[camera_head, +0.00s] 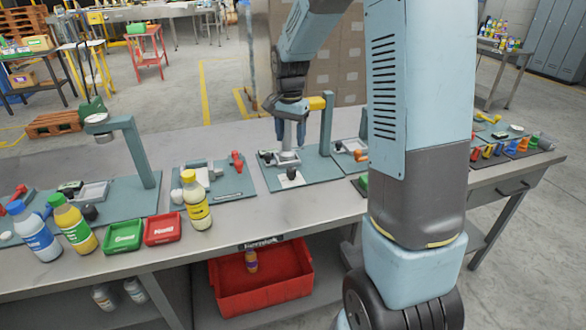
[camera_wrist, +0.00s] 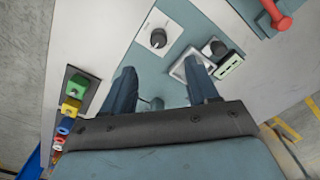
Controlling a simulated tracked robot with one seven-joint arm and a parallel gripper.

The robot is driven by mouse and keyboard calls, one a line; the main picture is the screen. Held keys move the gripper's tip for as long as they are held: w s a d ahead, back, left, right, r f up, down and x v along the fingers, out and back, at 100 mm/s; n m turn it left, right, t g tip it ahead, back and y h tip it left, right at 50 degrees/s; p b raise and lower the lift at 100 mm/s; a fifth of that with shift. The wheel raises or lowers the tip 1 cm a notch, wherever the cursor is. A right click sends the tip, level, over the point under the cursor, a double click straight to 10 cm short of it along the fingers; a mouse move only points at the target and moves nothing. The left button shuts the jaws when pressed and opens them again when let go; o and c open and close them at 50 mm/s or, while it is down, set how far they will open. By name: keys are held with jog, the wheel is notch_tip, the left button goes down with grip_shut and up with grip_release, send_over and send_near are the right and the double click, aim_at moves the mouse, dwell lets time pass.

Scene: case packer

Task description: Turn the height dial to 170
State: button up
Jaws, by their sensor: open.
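A black dial knob (camera_wrist: 158,38) sits on a white square plate with scale marks, on a teal station board, in the wrist view. It also shows in the head view (camera_head: 291,174). The numbers on its scale are too small to read, and I cannot tell for sure that it is the height dial. My gripper (camera_wrist: 163,84) is open and empty, its two fingers apart. In the head view my gripper (camera_head: 291,133) points down over the same board, behind the dial and apart from it. A second black knob (camera_wrist: 215,48) stands beside a small green-lit display (camera_wrist: 229,66).
A yellow bottle (camera_head: 196,204), a red tray (camera_head: 163,229) and a green tray (camera_head: 123,236) stand to the left. Coloured blocks (camera_wrist: 76,87) line the left of the wrist view. Bare tabletop lies before the board.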

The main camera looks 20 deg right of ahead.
aim_at(291, 168)
notch_tip(291, 168, down, 12)
jog(key=shift+d+r, duration=0.1)
jog(key=shift+r, duration=0.05)
dwell(0.3)
jog(key=shift+c, duration=0.4)
jog(key=c, duration=0.9)
jog(key=shift+d, duration=0.15)
jog(key=shift+c, duration=0.3)
